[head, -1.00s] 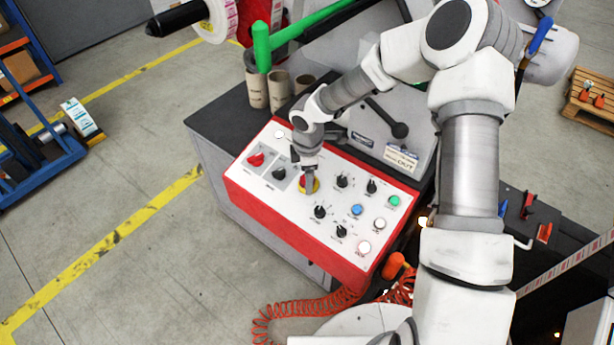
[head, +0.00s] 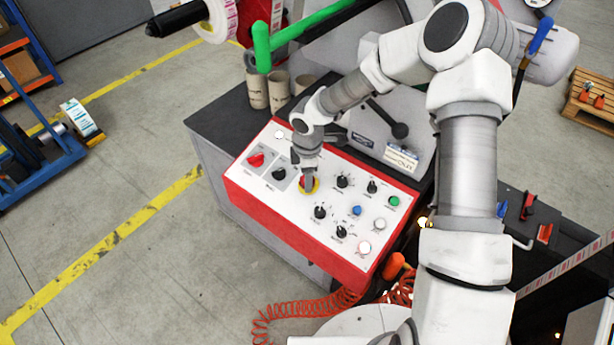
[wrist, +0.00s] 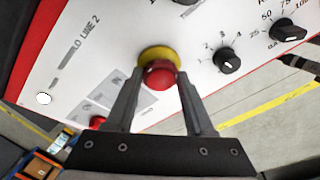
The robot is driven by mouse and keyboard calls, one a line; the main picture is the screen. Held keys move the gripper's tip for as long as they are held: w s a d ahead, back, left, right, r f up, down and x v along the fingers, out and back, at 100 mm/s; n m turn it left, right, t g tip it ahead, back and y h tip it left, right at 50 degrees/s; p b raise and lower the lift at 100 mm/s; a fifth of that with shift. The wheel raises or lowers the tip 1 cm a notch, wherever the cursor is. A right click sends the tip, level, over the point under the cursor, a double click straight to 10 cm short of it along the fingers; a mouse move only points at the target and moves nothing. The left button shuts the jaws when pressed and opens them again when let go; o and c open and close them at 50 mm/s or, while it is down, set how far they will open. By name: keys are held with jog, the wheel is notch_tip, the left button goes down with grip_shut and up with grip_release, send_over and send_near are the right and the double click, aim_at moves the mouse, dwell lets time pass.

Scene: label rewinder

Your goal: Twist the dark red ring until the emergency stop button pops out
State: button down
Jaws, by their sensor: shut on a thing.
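The emergency stop button (wrist: 159,76) is a red mushroom head on a yellow collar (wrist: 158,54) on the white control panel. In the wrist view it sits between the two fingers of my gripper (wrist: 160,84), which is shut on it. The dark red ring cannot be told apart clearly from the red head. In the head view my gripper (head: 308,184) points down at the panel and covers most of the button; a little of the yellow collar (head: 316,187) shows around it.
The white panel (head: 262,192) has a red frame. A red rotary switch (head: 256,160) and a black one (head: 279,173) lie left of the button. Several black knobs (head: 342,181) and coloured push buttons (head: 357,211) lie to the right. A black lever (head: 398,129) stands behind the panel.

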jog(key=shift+f+m+b, duration=0.15)
jog(key=shift+m+b, duration=0.15)
jog(key=shift+b, duration=0.1)
jog(key=m+t+b, duration=0.1)
jog(key=m+b, duration=0.2)
jog(key=b, duration=0.1)
jog(key=shift+s+f, duration=0.1)
jog(key=shift+f, duration=0.05)
jog(key=m+b, duration=0.4)
jog(key=shift+s+t, duration=0.15)
jog(key=shift+t, duration=0.25)
jog(key=shift+r+m+b, duration=0.2)
jog(key=shift+m+b, duration=0.1)
jog(key=shift+c, duration=1.4)
grip_release()
